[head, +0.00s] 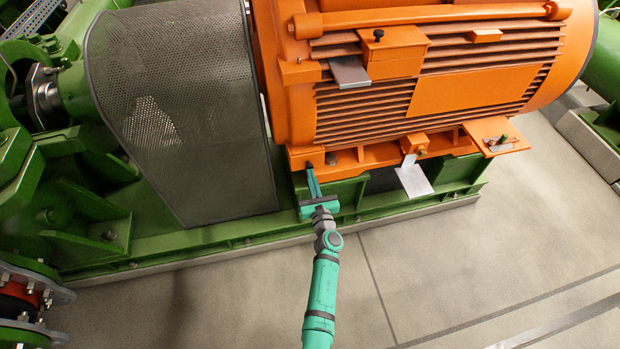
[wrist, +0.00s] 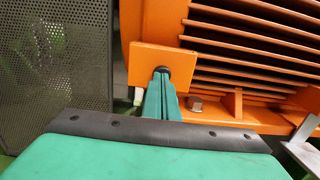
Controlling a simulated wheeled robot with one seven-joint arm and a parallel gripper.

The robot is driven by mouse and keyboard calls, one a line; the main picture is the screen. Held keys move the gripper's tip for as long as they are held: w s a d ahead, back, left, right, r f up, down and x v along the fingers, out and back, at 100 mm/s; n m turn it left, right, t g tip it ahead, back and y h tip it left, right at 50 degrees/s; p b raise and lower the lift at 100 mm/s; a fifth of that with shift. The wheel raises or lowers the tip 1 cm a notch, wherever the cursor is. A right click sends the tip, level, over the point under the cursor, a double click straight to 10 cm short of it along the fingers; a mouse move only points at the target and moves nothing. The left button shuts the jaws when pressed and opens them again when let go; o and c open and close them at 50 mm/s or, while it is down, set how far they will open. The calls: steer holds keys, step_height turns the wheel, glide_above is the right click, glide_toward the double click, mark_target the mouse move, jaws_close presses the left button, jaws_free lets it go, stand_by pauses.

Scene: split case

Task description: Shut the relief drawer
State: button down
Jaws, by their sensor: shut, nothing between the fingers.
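My gripper (head: 310,168) is shut and empty at the lower left of the orange motor, its fingers pointing toward the motor. In the wrist view its closed fingertips (wrist: 161,72) overlap an orange block (wrist: 143,60); whether they touch it I cannot tell. No label marks the relief drawer. Drawer-like orange parts on the motor are an upper box (head: 400,48) with a black knob and a grey plate (head: 350,72), a small lower block (head: 414,143) with a grey plate (head: 415,181), and a right-hand orange ledge (head: 497,132) with a small knob.
A perforated guard (head: 180,110) stands left of my gripper. The motor's finned body (head: 440,85) rises above it on a green base frame (head: 220,234). Green pipework (head: 90,190) fills the far left. The floor (head: 480,260) at the front right is clear.

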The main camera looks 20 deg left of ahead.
steer(key=s+d+m+t+h, duration=0.1)
steer(key=s+d+m+h, duration=0.1)
steer(key=s+d+m, duration=0.75)
steer(key=s+d+m+t+h, duration=0.15)
steer(key=s+d, duration=0.25)
steer(key=s, duration=1)
steer(key=s+d+r+m+h, duration=0.2)
steer(key=s+d+r+m, duration=0.1)
steer(key=s+m, duration=0.6)
steer(key=s+d+r+m+g+h, duration=0.1)
steer(key=s+d+r+m, duration=0.3)
steer(key=s+m, duration=0.5)
steer(key=s+d+r+m+g+h, duration=0.1)
steer(key=s+d+r+m+h, duration=0.2)
steer(key=m, duration=1)
steer(key=shift+s+d+r+m+h, duration=0.4)
steer(key=shift+s+r, duration=1.2)
steer(key=shift+s, duration=1.3)
steer(key=shift+g, duration=0.25)
